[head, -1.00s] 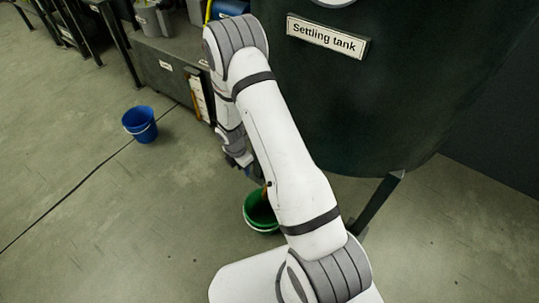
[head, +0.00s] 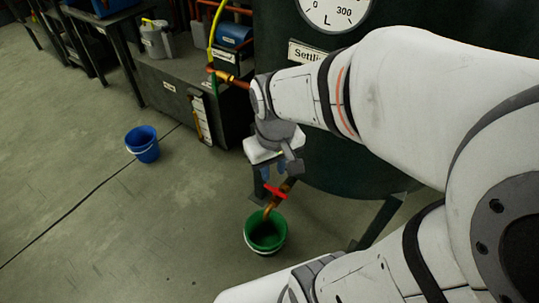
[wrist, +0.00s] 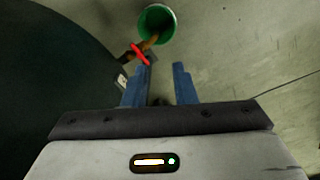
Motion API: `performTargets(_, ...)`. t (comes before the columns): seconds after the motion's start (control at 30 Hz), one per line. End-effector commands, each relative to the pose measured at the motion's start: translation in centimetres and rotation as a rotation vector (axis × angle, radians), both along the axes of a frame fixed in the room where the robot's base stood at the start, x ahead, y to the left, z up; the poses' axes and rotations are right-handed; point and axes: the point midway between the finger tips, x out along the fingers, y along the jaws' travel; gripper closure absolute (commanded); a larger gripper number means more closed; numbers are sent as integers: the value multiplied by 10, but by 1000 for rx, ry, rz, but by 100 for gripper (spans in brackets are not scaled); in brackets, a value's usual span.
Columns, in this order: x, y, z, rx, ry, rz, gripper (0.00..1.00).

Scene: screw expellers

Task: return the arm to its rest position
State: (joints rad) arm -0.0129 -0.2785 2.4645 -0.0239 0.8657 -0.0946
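My arm is folded up across the right of the head view. My gripper (head: 270,178) hangs above the red-handled tap (head: 274,192) on the settling tank, with its fingers pointing down. In the wrist view my gripper (wrist: 164,72) shows two blue fingers apart with nothing between them. The tap's red handle (wrist: 139,54) lies just beyond the left fingertip; I cannot tell whether they touch. The green bucket (head: 265,234) stands on the floor under the tap's spout, and it also shows in the wrist view (wrist: 168,14).
The dark settling tank (head: 345,165) with a round gauge (head: 334,8) stands behind my arm; its leg (head: 378,222) reaches the floor. A blue bucket (head: 142,145) stands on open floor at left. Benches and a pump (head: 232,34) line the back.

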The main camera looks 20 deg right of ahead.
Motion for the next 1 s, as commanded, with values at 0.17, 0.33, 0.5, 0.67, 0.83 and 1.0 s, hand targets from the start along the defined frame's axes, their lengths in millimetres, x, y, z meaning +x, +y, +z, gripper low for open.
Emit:
performTargets(0.17,-21,0,8,25,-11,-111,75)
performTargets(0.33,-23,0,8,29,-11,-127,75)
performTargets(0.5,-23,0,10,29,-12,-124,75)
performTargets(0.67,-22,0,38,26,-18,-121,75)
performTargets(0.83,-23,-1,99,20,-34,-114,75)
performTargets(1.0,-24,-3,159,14,-53,-108,75)
